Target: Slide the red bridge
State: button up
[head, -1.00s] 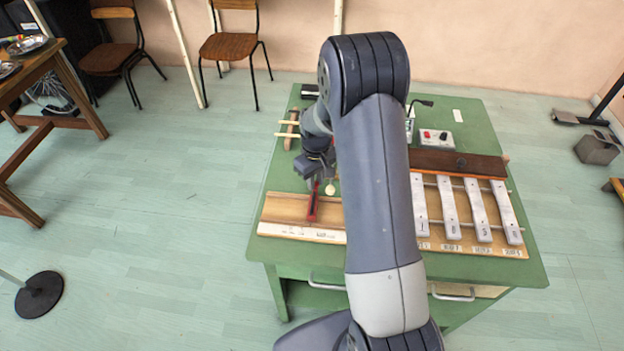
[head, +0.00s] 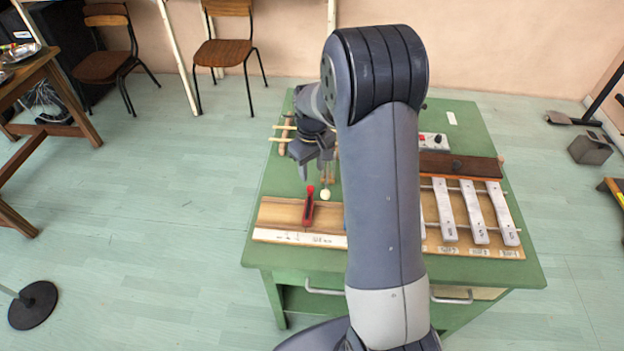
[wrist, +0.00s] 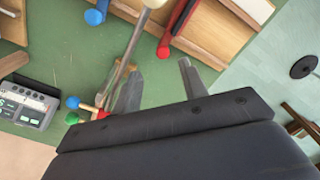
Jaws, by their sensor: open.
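The red bridge (head: 308,208) stands across the wooden board (head: 275,213) with a white scale strip, at the near left of the green table. It also shows at the top of the wrist view (wrist: 181,18). My gripper (head: 314,174) is open, above the table and beyond the bridge's far end, apart from it. In the wrist view my gripper's fingers (wrist: 160,84) are spread with nothing held between them. A mallet stick passes close to one finger in that view; I cannot tell whether they touch. My arm hides the board's right end.
Metal chime bars (head: 474,211) lie on the right of the green table (head: 285,180), with a dark wooden block (head: 455,165) behind. A mallet's cream ball (head: 326,194) is close to the bridge. Sticks on a rack (head: 284,133) are farther back. A grey control box (wrist: 27,105) is at wrist-view left.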

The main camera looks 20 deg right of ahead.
aim_at(310, 188)
notch_tip(310, 188, up, 4)
jog(key=shift+f, duration=0.1)
dwell(0.4)
notch_tip(310, 188, down, 10)
jog(key=shift+f+p, duration=0.1)
jog(key=shift+p, duration=0.35)
jog(key=shift+a+f, duration=0.2)
jog(key=shift+f, duration=0.1)
jog(key=shift+w+a+r+p, duration=0.1)
jog(key=shift+w+a+p, duration=0.2)
jog(key=shift+a+p, duration=0.15)
jog(key=shift+w+a, duration=0.2)
jog(key=shift+a, duration=0.35)
jog(key=shift+d, duration=0.1)
